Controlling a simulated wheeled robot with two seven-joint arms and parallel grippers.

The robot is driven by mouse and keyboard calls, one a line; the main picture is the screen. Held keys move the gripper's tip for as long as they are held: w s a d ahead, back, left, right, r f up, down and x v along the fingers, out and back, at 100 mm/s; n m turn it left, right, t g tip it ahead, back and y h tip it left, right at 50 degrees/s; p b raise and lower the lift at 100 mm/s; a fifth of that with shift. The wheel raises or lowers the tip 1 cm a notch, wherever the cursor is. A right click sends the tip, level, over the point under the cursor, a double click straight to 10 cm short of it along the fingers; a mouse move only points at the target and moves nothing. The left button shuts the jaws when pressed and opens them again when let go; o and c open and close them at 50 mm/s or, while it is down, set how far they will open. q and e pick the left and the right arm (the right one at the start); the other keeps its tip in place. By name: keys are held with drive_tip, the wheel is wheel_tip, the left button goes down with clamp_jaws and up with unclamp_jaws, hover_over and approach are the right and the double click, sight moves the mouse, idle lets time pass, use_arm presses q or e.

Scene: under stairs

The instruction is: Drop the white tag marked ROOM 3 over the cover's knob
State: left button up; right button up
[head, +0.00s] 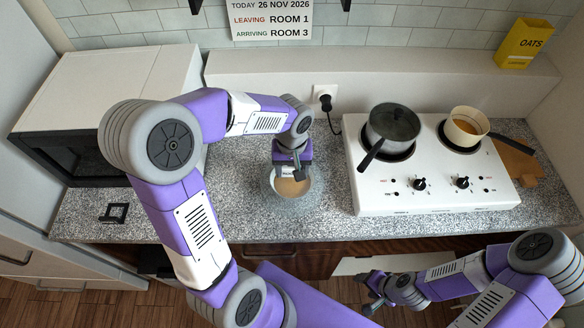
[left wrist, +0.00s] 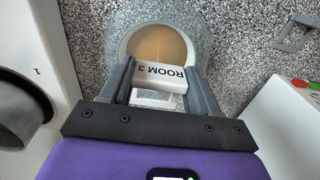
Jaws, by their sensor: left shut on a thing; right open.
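My left gripper (head: 291,172) is shut on the white tag (left wrist: 160,76) marked ROOM 3, whose lettering reads upside down in the left wrist view. The tag also shows as a small white patch in the head view (head: 288,170). It is over the near rim of a pale bowl (left wrist: 125,48) with brown contents, which stands on the counter (head: 293,188). A faint clear round shape around the bowl looks like a see-through cover; I cannot make out its knob, or whether the tag touches it. My right gripper (head: 374,287) is open and empty in front of the counter.
A white hob (head: 430,190) with a lidded grey pan (head: 392,125) and a cream pot (head: 466,126) stands right. A white oven (head: 110,85) stands left, near a small dark square frame (head: 115,212). A wall sign (head: 271,18) reads ARRIVING ROOM 3. Speckled counter lies clear around the bowl.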

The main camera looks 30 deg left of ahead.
sight(292, 168)
use_arm(q)
drive_tip(key=shift+f, duration=0.15)
drive_tip(key=shift+f+b, duration=0.95)
drive_tip(key=shift+b, duration=0.05)
drive_tip(key=o, duration=1.4)
drive_tip(key=shift+r+p, duration=2.8)
drive_tip(key=shift+r, duration=0.75)
